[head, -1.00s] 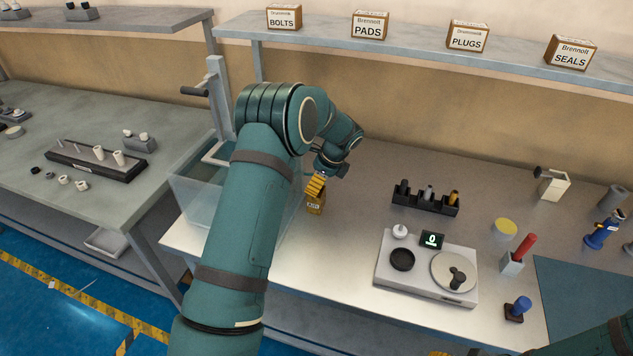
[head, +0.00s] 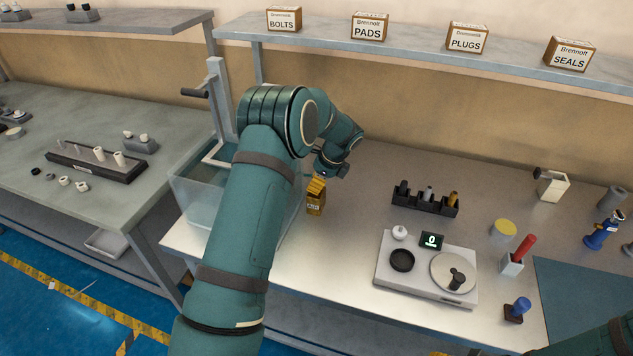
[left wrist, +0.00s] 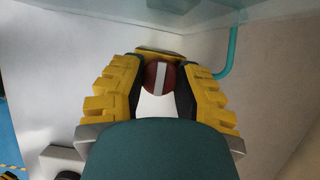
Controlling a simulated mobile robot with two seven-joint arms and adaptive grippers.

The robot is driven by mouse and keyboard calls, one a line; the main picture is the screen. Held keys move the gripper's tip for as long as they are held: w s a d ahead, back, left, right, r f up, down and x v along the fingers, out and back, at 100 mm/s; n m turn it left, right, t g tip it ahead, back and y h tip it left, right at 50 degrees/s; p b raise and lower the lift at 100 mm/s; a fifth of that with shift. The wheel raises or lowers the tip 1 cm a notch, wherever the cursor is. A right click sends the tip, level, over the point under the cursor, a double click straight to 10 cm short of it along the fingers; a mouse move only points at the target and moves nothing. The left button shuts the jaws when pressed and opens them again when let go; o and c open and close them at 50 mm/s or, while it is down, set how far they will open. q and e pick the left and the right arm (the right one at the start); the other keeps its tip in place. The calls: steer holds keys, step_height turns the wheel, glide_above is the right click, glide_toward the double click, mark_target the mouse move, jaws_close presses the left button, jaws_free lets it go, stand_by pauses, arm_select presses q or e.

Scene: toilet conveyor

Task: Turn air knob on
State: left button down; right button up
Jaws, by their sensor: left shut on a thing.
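The air knob is a red disc (left wrist: 150,78) with a white stripe, seen in the left wrist view between my yellow fingers. The stripe stands about upright in that view. My left gripper (left wrist: 165,82) is shut on the knob, one finger on each side. In the head view my left gripper (head: 317,187) points down at a small yellow box (head: 316,206) with a dark label, beside the clear tank. The knob itself is hidden there. Of my right arm, part shows at the lower right corner, and a bit of yellow (head: 437,353) at the bottom edge may be its gripper.
The clear tank (head: 190,205) stands close left of the gripper. A teal pipe (left wrist: 233,50) runs right of the knob. A black holder (head: 425,203) and a scale (head: 427,272) stand to the right. Bare bench lies between.

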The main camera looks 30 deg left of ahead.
arm_select(q)
steer(key=n+g+p, duration=0.1)
steer(key=n, duration=0.2)
steer(key=shift+f+n+h, duration=0.1)
steer(key=shift+n+h, duration=0.2)
steer(key=shift+n, duration=0.1)
steer(key=n+g+h, duration=0.1)
steer(key=n, duration=0.2)
steer(key=shift+n+g, duration=0.3)
steer(key=shift+n, duration=0.1)
steer(key=n, duration=0.2)
steer(key=n+h, duration=0.1)
steer(key=n, duration=0.1)
steer(key=shift+f+g+h, duration=0.15)
steer(key=shift+g+h, duration=0.15)
steer(key=n+h, duration=0.2)
steer(key=n, duration=0.3)
steer(key=shift+s+n, duration=0.1)
steer(key=shift+n, duration=0.3)
steer(key=c, duration=0.6)
jaws_free()
